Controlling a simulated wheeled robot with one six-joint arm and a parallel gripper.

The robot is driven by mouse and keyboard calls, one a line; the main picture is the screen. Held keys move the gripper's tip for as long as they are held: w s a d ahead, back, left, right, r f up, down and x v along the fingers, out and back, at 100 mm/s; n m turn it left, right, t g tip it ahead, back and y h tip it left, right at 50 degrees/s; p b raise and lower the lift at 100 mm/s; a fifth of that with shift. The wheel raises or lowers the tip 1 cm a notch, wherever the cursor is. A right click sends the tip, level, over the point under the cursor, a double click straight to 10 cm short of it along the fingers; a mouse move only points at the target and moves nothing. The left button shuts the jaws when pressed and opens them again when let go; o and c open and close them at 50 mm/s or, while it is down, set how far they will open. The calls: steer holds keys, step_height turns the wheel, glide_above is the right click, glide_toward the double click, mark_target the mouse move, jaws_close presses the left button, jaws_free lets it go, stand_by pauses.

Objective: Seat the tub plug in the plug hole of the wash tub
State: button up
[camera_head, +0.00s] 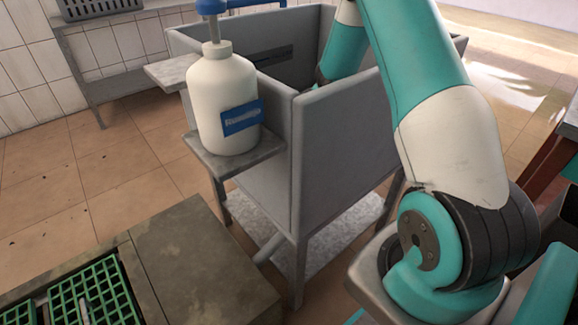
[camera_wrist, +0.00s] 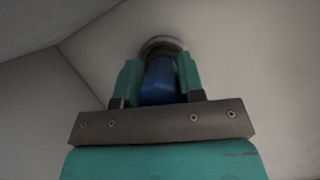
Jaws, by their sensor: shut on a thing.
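The wash tub (camera_head: 335,150) is a grey, deep box on legs in the middle of the head view. My arm reaches down into it, and its walls hide my gripper there. In the wrist view my gripper (camera_wrist: 157,72) is shut on the blue tub plug (camera_wrist: 158,84), which sits between its two teal fingers. Just beyond the plug is the round metal rim of the plug hole (camera_wrist: 162,41) in the grey tub floor (camera_wrist: 235,60). The plug's far end overlaps the rim in the picture. I cannot tell whether it touches or has entered the hole.
A white pump bottle (camera_head: 222,100) with a blue label stands on a side ledge (camera_head: 236,160) of the tub. A green crate (camera_head: 98,290) is at the lower left. A metal rack (camera_head: 88,95) stands by the tiled wall. Tub walls (camera_wrist: 45,80) slope close around my gripper.

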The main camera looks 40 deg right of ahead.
steer(key=o, duration=1)
steer(key=p+v, duration=0.4)
steer(key=v, duration=1.3)
steer(key=shift+r+p, duration=0.15)
steer(key=shift+p, duration=0.2)
